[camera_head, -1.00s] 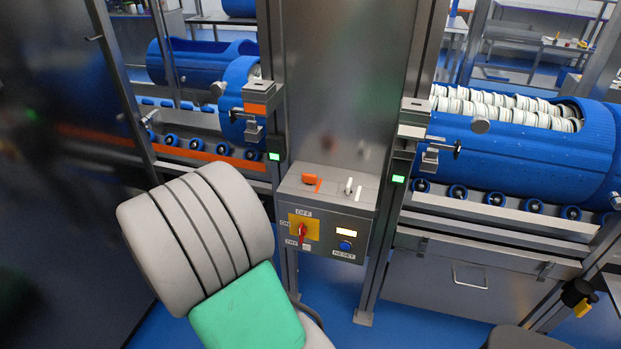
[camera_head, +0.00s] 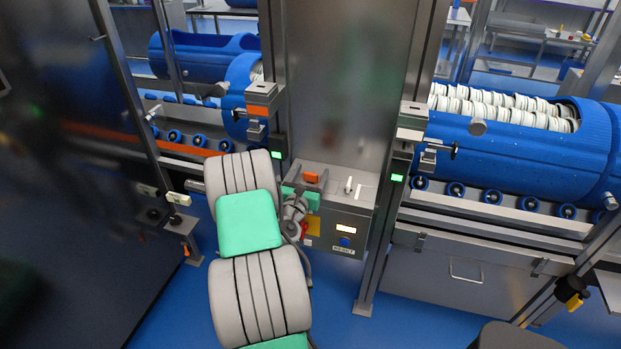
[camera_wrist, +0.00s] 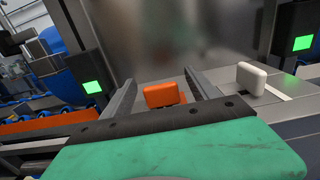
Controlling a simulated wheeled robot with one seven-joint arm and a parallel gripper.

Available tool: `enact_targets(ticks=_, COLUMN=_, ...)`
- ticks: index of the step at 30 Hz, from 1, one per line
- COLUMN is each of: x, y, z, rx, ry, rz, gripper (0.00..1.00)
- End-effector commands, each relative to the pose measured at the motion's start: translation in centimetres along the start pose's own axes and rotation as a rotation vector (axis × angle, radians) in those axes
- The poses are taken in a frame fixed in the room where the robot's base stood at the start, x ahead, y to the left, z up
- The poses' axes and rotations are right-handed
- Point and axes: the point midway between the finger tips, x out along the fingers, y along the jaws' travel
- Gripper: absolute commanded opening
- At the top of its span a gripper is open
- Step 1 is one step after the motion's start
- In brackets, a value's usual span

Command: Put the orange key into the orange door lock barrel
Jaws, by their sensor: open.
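The orange key (camera_head: 311,178) stands on the sloping top of the grey control box (camera_head: 350,208). In the wrist view the orange key (camera_wrist: 163,94) shows between the two dark fingers of my gripper (camera_wrist: 161,77), with gaps on both sides. My gripper (camera_head: 311,180) is open at the key and not closed on it. The orange-marked door lock (camera_head: 261,112) is on the left post, above and left of the box. Its barrel opening cannot be made out.
A white key (camera_head: 348,185) stands just right of the orange one; it also shows in the wrist view (camera_wrist: 250,78). A white-marked lock (camera_head: 410,134) is on the right post. Blue drums (camera_head: 520,140) lie behind the posts. A steel panel (camera_head: 352,80) rises behind the box.

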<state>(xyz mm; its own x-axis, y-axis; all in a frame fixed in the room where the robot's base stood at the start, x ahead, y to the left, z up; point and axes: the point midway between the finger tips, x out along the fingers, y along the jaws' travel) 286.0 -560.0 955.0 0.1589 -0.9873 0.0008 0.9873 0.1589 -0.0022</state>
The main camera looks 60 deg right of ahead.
Motion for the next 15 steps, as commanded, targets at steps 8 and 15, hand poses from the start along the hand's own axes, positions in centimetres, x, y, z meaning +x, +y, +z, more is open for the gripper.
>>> enact_targets(ticks=8, x=-0.07, y=0.04, z=-0.07, rx=0.001, ry=0.001, rz=0.000, gripper=0.55)
enact_targets(ticks=15, x=-0.08, y=0.04, z=-0.06, rx=0.002, ry=0.001, rz=0.000, gripper=0.36)
